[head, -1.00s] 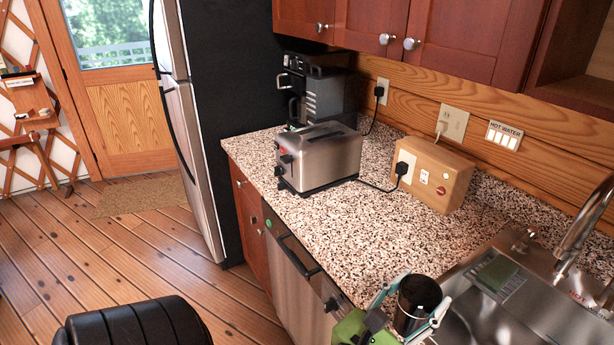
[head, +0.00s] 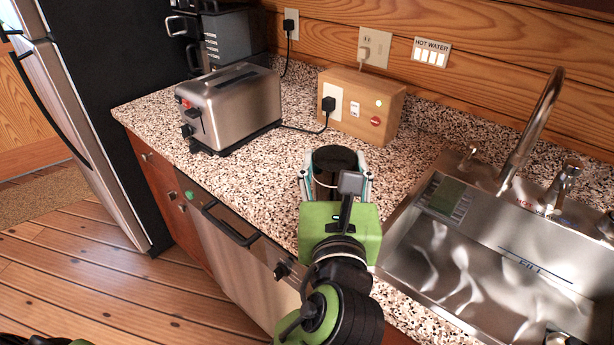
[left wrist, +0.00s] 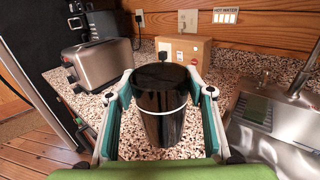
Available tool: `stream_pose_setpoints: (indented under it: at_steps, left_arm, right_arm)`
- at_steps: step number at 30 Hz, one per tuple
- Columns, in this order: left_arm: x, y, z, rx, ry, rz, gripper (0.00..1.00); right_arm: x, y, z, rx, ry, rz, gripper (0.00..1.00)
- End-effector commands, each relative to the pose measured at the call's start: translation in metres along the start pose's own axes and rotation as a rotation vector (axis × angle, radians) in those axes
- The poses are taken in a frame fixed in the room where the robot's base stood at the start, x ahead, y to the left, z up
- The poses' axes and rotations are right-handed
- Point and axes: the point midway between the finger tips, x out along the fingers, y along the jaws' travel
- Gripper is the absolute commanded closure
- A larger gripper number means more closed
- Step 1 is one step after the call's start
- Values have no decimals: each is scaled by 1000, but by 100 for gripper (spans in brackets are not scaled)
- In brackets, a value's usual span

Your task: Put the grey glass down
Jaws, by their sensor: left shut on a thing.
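The grey glass (head: 334,160) looks very dark and stands upright between the fingers of my left gripper (head: 336,184). In the left wrist view the glass (left wrist: 160,110) fills the space between the two teal-lined fingers of the left gripper (left wrist: 160,112), which is shut on it. The glass is over the speckled counter (head: 240,215), left of the sink. I cannot tell whether its base touches the counter. In the head view the gripper hides the lower part of the glass. My right gripper is not in view.
A steel toaster (head: 230,108) stands on the counter at the left, its cord running to a wooden outlet box (head: 361,104) behind the glass. The sink (head: 470,265) with its faucet (head: 537,120) is at the right.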

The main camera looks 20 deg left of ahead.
Motion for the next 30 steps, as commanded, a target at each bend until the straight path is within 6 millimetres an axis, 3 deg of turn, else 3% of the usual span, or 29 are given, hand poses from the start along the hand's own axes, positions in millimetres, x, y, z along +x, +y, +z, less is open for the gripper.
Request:
stream_pose_setpoints:
  at_steps: [6,12,22,27,30]
  left_arm:
    - [55,12,-25,5,-2,4,85]
    - [84,16,-62,2,0,1,85]
    - [105,20,-90,2,2,1,85]
    - [104,19,-113,0,1,0,85]
    - [103,19,-115,-3,-1,-1,85]
  right_arm:
    - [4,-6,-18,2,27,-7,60]
    - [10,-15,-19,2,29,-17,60]
    - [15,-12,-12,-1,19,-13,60]
    - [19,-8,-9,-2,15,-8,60]
    - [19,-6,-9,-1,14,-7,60]
